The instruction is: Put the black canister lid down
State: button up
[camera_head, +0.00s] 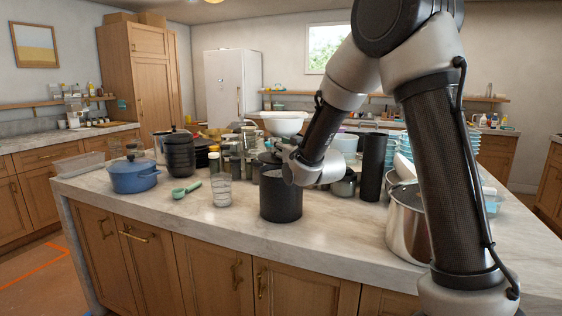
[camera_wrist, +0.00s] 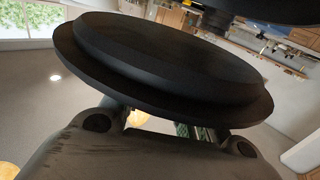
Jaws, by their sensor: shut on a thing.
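The black canister lid (camera_wrist: 165,62) fills much of the wrist view as a wide, stepped black disc, tilted in the picture. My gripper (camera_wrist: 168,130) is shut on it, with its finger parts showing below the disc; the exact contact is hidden. In the head view my gripper (camera_head: 292,166) is over the island, just above and behind the rim of a black canister (camera_head: 281,200). The canister stands upright near the front edge. The lid cannot be told clearly from the dark things behind my gripper in the head view.
The marble island (camera_head: 330,232) is crowded. A blue pot (camera_head: 134,177), green scoop (camera_head: 186,190), glass jar (camera_head: 221,192) and ribbed black canister (camera_head: 180,157) stand left. A tall black cylinder (camera_head: 372,168) and steel pot (camera_head: 405,226) stand right. Bare counter lies along the front.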

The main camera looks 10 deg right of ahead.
jog(key=shift+f, duration=2)
jog(key=shift+f, duration=0.1)
jog(key=shift+f, duration=0.15)
jog(key=o, duration=1)
jog(key=shift+o, duration=0.2)
